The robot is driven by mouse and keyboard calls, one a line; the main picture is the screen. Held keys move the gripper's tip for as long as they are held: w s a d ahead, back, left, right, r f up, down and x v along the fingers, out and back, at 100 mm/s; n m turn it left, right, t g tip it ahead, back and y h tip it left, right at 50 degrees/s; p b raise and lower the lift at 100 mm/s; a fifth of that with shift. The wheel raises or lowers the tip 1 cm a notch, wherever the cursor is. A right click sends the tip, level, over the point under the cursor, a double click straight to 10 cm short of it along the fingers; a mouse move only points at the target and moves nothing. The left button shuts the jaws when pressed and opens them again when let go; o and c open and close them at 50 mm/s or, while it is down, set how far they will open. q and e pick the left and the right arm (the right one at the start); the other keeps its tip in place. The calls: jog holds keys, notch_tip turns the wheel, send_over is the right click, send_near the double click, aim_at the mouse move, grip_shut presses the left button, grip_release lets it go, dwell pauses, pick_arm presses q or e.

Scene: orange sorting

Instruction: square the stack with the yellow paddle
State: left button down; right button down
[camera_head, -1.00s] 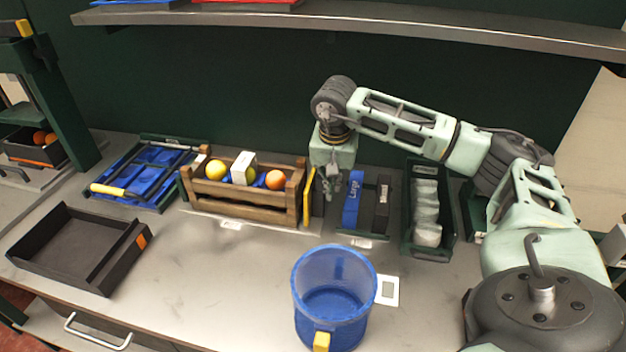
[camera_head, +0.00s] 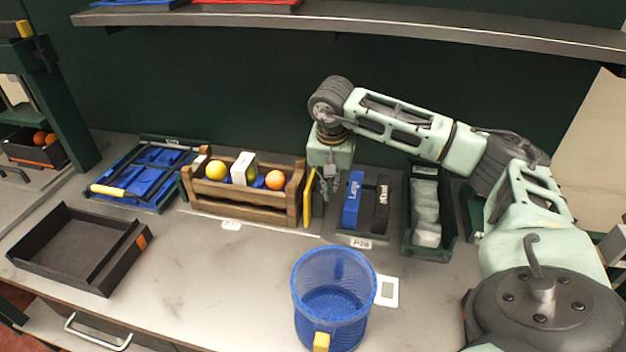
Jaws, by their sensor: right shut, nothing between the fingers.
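A thin upright yellow piece (camera_head: 309,198), which may be the yellow paddle, stands against the right end of the wooden crate (camera_head: 245,213). My right gripper (camera_head: 328,194) points down just right of it, shut and empty. Whether the fingers touch the yellow piece cannot be told. A dark tray (camera_head: 143,202) at the left holds folded blue material (camera_head: 146,172) and has a yellow handle (camera_head: 107,190) across its front. I cannot tell which pile is the stack. My left gripper is not in view.
The crate holds yellow and orange fruit and a white box (camera_head: 243,168). Right of my gripper are a blue "Large" block (camera_head: 352,199) and a green bin (camera_head: 449,230) of grey pieces. A blue basket (camera_head: 333,270) and an empty black tray (camera_head: 70,280) stand in front.

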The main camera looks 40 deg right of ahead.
aim_at(309, 181)
jog(key=shift+w+a+r+p, duration=0.1)
jog(key=shift+w+a+p, duration=0.1)
jog(key=shift+w+a, duration=0.65)
jog(key=shift+w+a+p, duration=0.15)
jog(key=shift+w+a, duration=0.5)
jog(key=shift+w, duration=0.3)
jog(key=shift+w+a, duration=0.4)
jog(key=shift+w, duration=0.1)
jog(key=shift+s+d, duration=0.1)
jog(key=shift+d, duration=0.05)
jog(key=shift+s+d, duration=0.35)
jog(key=shift+s, duration=0.1)
notch_tip(309, 181, up, 8)
jog(key=p, duration=0.5)
jog(key=shift+p, duration=0.3)
